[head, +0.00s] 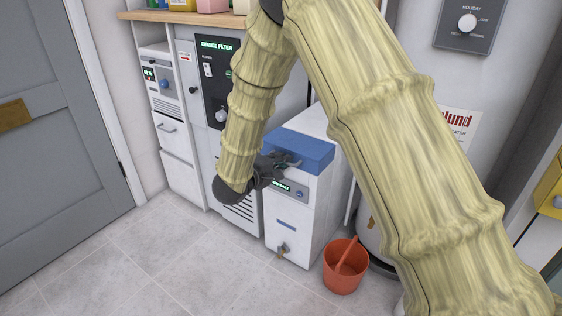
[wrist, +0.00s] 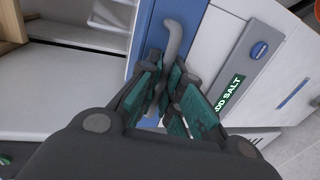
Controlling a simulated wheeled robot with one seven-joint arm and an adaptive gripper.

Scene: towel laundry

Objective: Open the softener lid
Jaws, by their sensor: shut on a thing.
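The softener (head: 294,225) is a white cabinet with a blue lid (head: 303,148) on top. A label reading "ADD SALT" shows on its front; it also shows in the wrist view (wrist: 229,92). My gripper (head: 288,163) is at the front of the blue lid. The lid appears down on the cabinet in the head view. My arm hides part of the lid's surroundings.
An orange-red bucket (head: 346,268) stands on the floor right of the softener. A tap (head: 283,249) sticks out low on the softener's front. A dark control panel (head: 217,80) and white drawers (head: 178,143) stand to the left. The tiled floor (head: 150,260) in front is clear.

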